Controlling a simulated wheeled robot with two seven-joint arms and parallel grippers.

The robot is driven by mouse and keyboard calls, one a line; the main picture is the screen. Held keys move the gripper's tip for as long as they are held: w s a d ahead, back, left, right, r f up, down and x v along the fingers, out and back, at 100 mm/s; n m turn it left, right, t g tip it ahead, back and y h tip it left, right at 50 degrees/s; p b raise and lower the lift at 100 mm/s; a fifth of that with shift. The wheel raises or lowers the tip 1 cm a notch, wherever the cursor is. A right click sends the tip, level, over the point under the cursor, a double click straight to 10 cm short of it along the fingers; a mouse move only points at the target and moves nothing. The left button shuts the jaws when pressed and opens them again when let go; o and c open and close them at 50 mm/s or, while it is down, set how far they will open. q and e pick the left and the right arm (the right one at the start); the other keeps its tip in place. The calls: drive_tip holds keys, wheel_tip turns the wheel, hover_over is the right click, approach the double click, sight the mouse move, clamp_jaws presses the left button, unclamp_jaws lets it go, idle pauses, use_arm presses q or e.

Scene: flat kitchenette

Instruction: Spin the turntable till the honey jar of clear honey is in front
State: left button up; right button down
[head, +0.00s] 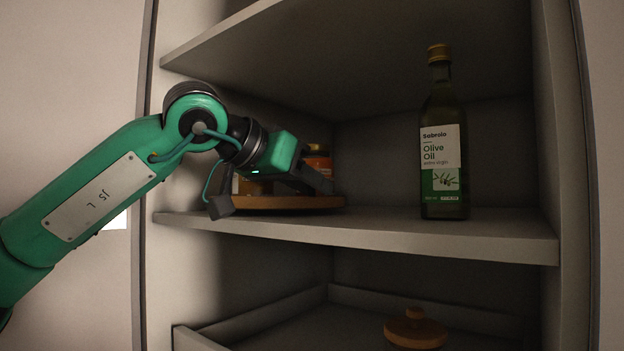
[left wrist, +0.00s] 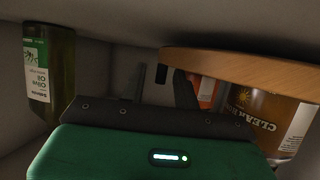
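The wooden turntable (head: 285,203) stands on the middle shelf at the left. Its rim also shows in the left wrist view (left wrist: 235,66). The honey jar (left wrist: 262,115), amber with lettering that reads "CLEAR", stands on it in that view. In the head view an amber jar (head: 243,187) on the turntable's left is mostly hidden behind my gripper. A jar with an orange label (head: 319,162) stands farther back on the right. My left gripper (head: 318,182) is over the turntable's front; its fingers look apart, with nothing seen between them. Contact with the rim is unclear. My right gripper is not in view.
A tall olive oil bottle (head: 441,145) stands on the same shelf to the right. Shelf space between turntable and bottle is clear. A shelf above (head: 350,50) limits height. A round wooden lid-like thing (head: 415,332) lies below. The cabinet's left side is close to my arm.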

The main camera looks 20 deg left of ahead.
use_arm(q)
drive_tip(key=shift+w+d+f, duration=0.15)
drive_tip(key=shift+w+f, duration=0.1)
drive_tip(key=shift+w, duration=0.2)
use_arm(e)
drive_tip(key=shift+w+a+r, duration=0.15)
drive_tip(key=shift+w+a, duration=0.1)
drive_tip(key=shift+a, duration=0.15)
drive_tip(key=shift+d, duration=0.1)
use_arm(q)
clamp_jaws()
drive_tip(key=shift+s, duration=0.1)
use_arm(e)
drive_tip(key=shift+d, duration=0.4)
use_arm(q)
drive_tip(key=shift+s, duration=0.1)
